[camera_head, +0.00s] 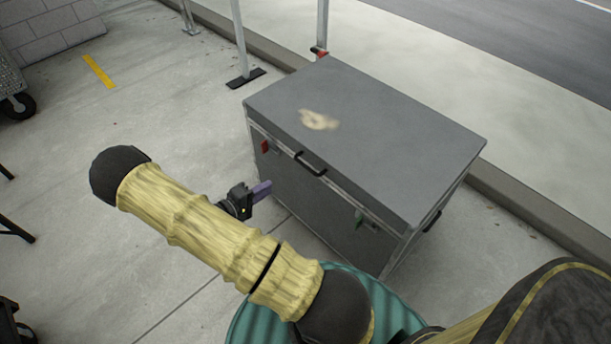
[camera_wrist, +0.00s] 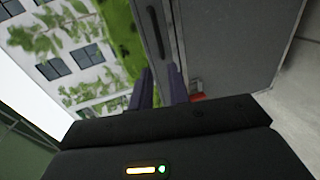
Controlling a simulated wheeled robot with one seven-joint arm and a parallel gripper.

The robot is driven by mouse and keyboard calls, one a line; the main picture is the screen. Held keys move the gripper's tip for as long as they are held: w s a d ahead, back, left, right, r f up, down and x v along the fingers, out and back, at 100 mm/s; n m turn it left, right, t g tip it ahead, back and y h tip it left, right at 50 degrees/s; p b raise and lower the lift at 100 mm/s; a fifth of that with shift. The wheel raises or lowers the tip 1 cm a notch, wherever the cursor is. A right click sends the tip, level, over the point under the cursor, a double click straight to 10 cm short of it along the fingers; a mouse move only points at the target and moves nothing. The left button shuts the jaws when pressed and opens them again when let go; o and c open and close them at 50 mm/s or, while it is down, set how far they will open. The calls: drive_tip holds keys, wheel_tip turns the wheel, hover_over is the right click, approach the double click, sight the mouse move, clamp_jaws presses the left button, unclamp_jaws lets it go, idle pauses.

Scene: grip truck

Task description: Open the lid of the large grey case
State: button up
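The large grey case (camera_head: 375,125) stands on the pavement with its lid down. A pale smudge marks the lid top. A black handle (camera_head: 311,163) sits on the lid's front edge; it also shows in the wrist view (camera_wrist: 157,30). My gripper (camera_head: 267,186) is in front of the case, below and left of the handle. In the wrist view its purple fingers (camera_wrist: 160,73) are apart, with nothing seen between them. The red latch (camera_wrist: 197,97) shows beside them.
A metal post (camera_head: 240,45) on a black foot stands behind the case at left, and another post (camera_head: 322,25) stands behind it. A kerb (camera_head: 530,210) runs behind and right of the case. A wheeled cart (camera_head: 14,90) is at far left.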

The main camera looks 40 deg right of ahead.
sight(306, 165)
drive_tip(key=shift+s+d, duration=0.1)
drive_tip(key=shift+s, duration=0.05)
drive_tip(key=shift+d, duration=0.1)
drive_tip(key=b+x, duration=0.2)
drive_tip(key=x, duration=1.5)
drive_tip(key=shift+d, duration=0.1)
clamp_jaws()
